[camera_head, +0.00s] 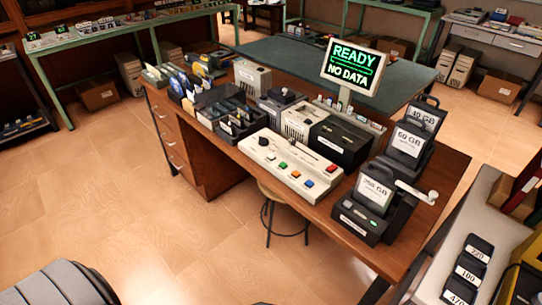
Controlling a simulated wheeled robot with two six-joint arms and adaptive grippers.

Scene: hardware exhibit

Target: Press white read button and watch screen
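A white control box (290,163) sits at the front edge of the wooden desk. It has a dark knob (264,141), a slider slot and several coloured buttons, among them a green one (283,165), an orange one (295,174), a blue one (309,183) and a red one (332,168). I cannot make out a white button on it. A screen (352,67) stands behind it and shows "READY" and "NO DATA" in green and white on black. Neither of my grippers is in view.
Right of the control box, dark docks hold cartridges labelled in GB, the nearest "250 GB" (374,193); a white lever (416,192) sticks out beside it. Black trays (229,117) stand to the left. A stool (280,205) is under the desk. A side table (475,200) stands at right.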

